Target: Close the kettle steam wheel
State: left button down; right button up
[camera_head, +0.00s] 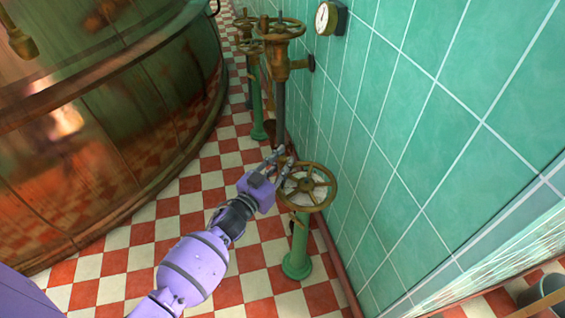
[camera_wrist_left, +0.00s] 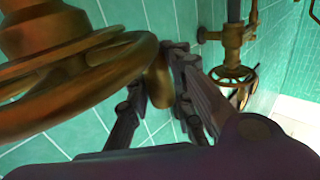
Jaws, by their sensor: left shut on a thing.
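A brass steam wheel (camera_head: 322,190) with spokes tops a green pedestal (camera_head: 298,245) beside the tiled wall in the head view. My left gripper (camera_head: 279,164) is at the upper left edge of this wheel, shut on it. In the left wrist view the large brassy wheel rim (camera_wrist_left: 95,82) fills the left side. A brown knob-like piece (camera_wrist_left: 158,80) shows between my fingers there; its join to the rim is partly hidden. My right gripper is not in view.
A large copper kettle (camera_head: 90,130) stands at the left. More valve wheels (camera_head: 280,28) on pipes and a gauge (camera_head: 326,18) are farther along the green tiled wall (camera_head: 430,110). Open checkered floor (camera_head: 200,190) lies between kettle and wall. A bucket (camera_head: 545,290) is at lower right.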

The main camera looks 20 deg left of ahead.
aim_at(301, 162)
pick_arm(q)
jog(key=shift+w+m+h, duration=0.15)
jog(key=shift+m+h, duration=0.15)
jog(key=shift+h, duration=0.1)
